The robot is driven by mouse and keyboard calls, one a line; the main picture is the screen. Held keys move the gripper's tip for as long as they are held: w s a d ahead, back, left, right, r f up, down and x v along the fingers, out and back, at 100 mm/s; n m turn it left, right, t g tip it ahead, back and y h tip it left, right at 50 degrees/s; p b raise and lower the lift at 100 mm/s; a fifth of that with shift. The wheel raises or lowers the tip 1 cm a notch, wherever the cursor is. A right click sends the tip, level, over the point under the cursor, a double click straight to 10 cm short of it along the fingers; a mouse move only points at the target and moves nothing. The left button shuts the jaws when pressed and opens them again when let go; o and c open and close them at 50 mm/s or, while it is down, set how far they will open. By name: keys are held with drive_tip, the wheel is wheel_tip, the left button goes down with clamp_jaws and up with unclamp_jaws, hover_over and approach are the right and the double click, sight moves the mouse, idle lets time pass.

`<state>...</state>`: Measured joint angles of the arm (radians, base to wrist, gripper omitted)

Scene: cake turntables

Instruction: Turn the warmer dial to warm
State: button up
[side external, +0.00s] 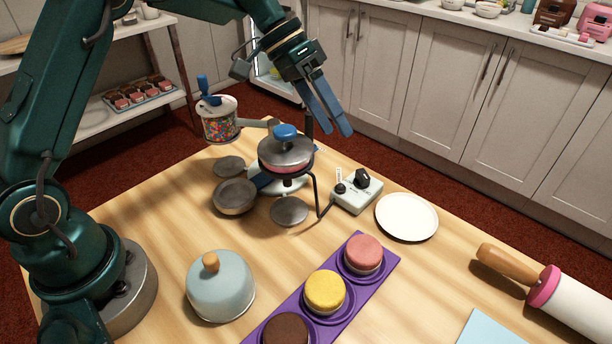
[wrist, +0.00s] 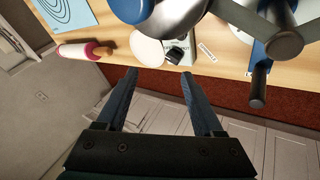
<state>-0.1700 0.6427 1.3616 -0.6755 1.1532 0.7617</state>
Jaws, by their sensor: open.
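The warmer's control box (side external: 356,193) is a small pale grey block on the wooden table, right of the turntable stand. A black dial (side external: 362,178) stands on its top, with a smaller black knob (side external: 341,188) beside it. In the wrist view the dial (wrist: 176,54) shows near the top, beyond my fingertips. A small white label (side external: 338,174) stands behind the box; its writing is too small to read. My gripper (side external: 341,133) has blue fingers, open and empty, in the air above and behind the box. It also shows in the wrist view (wrist: 158,72).
A turntable stand (side external: 285,182) with a lidded pan (side external: 285,153) and several round plates stands close left of the box. A white plate (side external: 407,217) lies right of it. A purple tray (side external: 352,298) of cakes, a blue dome (side external: 220,288) and a rolling pin (side external: 560,293) are nearer.

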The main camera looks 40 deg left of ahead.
drive_tip(key=n, duration=0.4)
drive_tip(key=n+t+y, duration=0.2)
drive_tip(key=n+y, duration=0.2)
drive_tip(key=n, duration=2.5)
hover_over(363, 173)
drive_tip(key=s+a, duration=0.1)
drive_tip(key=s, duration=0.1)
wheel_tip(363, 173, down, 5)
drive_tip(key=shift+s+a, duration=0.1)
drive_tip(key=shift+x, duration=2.5)
clamp_jaws()
